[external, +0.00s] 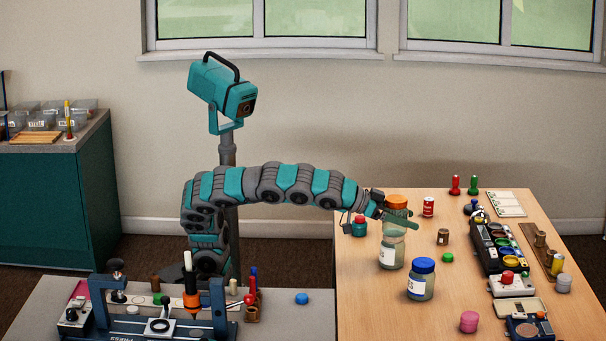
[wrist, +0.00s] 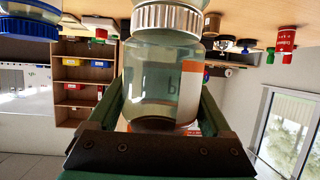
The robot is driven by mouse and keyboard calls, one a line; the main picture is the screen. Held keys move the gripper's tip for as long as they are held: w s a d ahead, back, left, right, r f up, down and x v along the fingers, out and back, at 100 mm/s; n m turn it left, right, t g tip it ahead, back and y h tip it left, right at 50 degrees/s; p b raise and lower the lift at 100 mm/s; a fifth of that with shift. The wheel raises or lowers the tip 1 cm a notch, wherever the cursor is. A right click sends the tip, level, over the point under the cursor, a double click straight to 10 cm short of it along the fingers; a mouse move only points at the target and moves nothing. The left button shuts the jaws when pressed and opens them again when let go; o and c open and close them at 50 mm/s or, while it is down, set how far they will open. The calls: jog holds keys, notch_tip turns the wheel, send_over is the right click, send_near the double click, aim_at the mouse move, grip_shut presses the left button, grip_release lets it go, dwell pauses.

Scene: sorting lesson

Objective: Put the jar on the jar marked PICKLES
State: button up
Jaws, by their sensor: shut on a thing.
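My gripper (external: 396,217) is shut on a clear glass jar with an orange lid (external: 397,201), held upright above the table. In the wrist view, which is upside down, the held jar (wrist: 160,85) fills the space between my fingers (wrist: 160,125), and its orange-edged label is partly seen. Directly below it stands another jar (external: 391,254) with a white label; its pale ridged lid (wrist: 168,18) is right against or very near the held jar's base. I cannot tell whether they touch. A blue-lidded jar (external: 421,279) stands in front. The label words are too small to read.
On the table (external: 375,310) stand a red can (external: 428,207), a brown pot (external: 442,237), a red-capped bottle (external: 360,226) and a pink jar (external: 468,322). The table's front left is clear.

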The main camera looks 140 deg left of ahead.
aim_at(384, 210)
jog(key=shift+f, duration=0.15)
jog(key=o, duration=1.5)
jog(key=shift+r, duration=0.3)
jog(key=v, duration=1.2)
jog(key=shift+s+f, duration=0.1)
jog(key=shift+f, duration=0.05)
